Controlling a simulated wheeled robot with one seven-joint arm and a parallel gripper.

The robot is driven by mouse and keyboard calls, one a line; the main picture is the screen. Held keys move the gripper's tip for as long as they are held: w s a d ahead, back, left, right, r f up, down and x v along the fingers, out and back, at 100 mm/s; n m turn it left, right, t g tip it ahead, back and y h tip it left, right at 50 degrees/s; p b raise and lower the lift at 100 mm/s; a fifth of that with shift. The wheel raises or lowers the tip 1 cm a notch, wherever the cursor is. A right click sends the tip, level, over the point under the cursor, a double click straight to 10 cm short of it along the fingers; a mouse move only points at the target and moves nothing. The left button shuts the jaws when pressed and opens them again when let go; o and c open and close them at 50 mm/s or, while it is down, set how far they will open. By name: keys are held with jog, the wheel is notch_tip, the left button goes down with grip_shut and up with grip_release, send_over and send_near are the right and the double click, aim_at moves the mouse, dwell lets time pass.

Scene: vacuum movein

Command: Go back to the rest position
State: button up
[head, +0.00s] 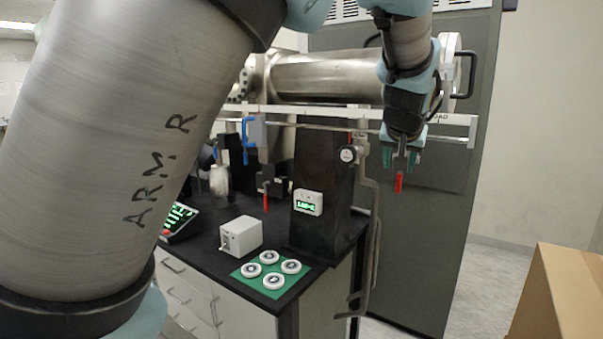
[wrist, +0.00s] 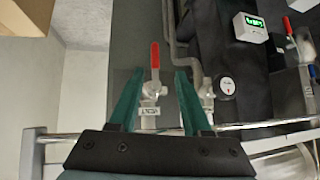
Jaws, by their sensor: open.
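My gripper (head: 401,163) hangs at the upper right of the head view, pointing down in front of the white horizontal rail. Its two green fingers also show in the wrist view (wrist: 159,75), spread apart with nothing held between them. A red-handled valve (head: 399,183) shows just below the fingertips in the head view. In the wrist view the red valve handle (wrist: 155,58) appears between and beyond the fingertips, with a small label on its body. I cannot tell whether a finger touches the valve.
A white rail (head: 460,128) and large metal chamber (head: 325,78) lie behind my gripper. The black bench (head: 208,258) holds a small grey box (head: 241,236), a green mat (head: 244,275) with several white discs, and a display (head: 308,202). A cardboard box (head: 560,295) stands right.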

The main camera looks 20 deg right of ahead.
jog(key=w+a+f+n+g+y, duration=0.1)
jog(key=w+a+f, duration=0.3)
jog(key=a, duration=0.4)
jog(key=w+a+f+n+y, duration=0.2)
jog(key=w+a+f, duration=0.2)
jog(key=a, duration=0.5)
jog(key=w+a+f+n+g+y, duration=0.1)
jog(key=w+a+f, duration=0.25)
jog(key=a, duration=0.45)
jog(key=s+a+f+n+g, duration=0.1)
jog(key=s+a+f, duration=0.1)
jog(key=a, duration=0.7)
jog(key=s+a+f+n+g+y, duration=0.1)
jog(key=s+a+f+n, duration=0.1)
jog(key=s+a, duration=0.3)
jog(key=s+a+f+n+g+b, duration=0.1)
jog(key=s+a+f, duration=0.3)
jog(key=a, duration=0.9)
jog(key=shift+s+y, duration=0.2)
jog(key=shift+y, duration=0.2)
jog(key=shift+a, duration=0.1)
jog(key=shift+c, duration=0.4)
